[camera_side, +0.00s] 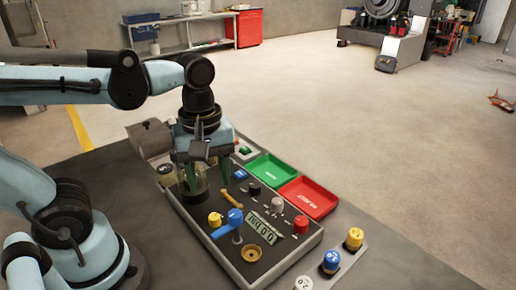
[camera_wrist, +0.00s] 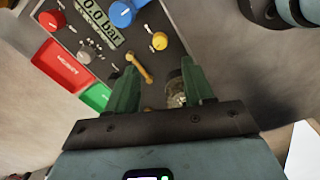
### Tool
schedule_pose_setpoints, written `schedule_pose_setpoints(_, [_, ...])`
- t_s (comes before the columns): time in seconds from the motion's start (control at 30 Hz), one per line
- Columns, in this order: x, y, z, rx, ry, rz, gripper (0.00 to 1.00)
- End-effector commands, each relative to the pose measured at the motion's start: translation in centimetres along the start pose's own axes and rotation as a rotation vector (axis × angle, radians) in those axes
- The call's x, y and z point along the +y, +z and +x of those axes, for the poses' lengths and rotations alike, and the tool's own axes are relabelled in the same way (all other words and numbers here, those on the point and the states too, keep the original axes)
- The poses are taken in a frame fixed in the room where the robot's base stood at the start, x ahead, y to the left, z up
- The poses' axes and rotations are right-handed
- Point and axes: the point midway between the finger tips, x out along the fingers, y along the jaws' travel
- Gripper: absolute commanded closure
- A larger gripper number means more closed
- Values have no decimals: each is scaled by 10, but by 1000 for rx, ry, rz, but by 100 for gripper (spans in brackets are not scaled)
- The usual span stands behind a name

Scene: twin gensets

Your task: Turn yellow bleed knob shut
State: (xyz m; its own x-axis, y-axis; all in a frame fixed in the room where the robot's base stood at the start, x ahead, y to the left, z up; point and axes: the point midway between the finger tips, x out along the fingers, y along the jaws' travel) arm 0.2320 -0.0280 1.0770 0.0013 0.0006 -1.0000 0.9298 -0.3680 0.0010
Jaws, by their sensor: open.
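The yellow knob (camera_side: 215,219) sits on the sloped grey panel (camera_side: 283,257), left of the blue lever (camera_side: 235,217). In the wrist view the yellow knob (camera_wrist: 160,41) carries a pale pointer mark and lies beyond my fingertips. A slim yellow handle (camera_side: 233,198) is a separate part on the panel; it also shows in the wrist view (camera_wrist: 140,66).
The panel also has a display (camera_side: 264,227), a red knob (camera_side: 301,224), a grey knob (camera_side: 277,203) and a brass ring (camera_side: 251,253). Green (camera_side: 272,169) and red (camera_side: 309,198) trays lie behind. Yellow (camera_side: 353,238) and blue (camera_side: 329,261) caps stand at right.

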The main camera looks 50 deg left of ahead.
Motion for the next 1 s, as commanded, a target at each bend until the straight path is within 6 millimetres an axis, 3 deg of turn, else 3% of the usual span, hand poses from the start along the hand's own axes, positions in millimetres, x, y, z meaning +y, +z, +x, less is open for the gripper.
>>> schedule_pose_setpoints(0.3, [0, 0, -23, 0, 0, 0, 48])
schedule_pose_setpoints(0.73, [1, -1, -23, 3, 10, 18, 48])
schedule_pose_setpoints(0.87, [6, -6, -17, 25, 71, 140, 48])
schedule_pose_setpoints(1.0, [16, -16, -6, 102, 187, 395, 48])
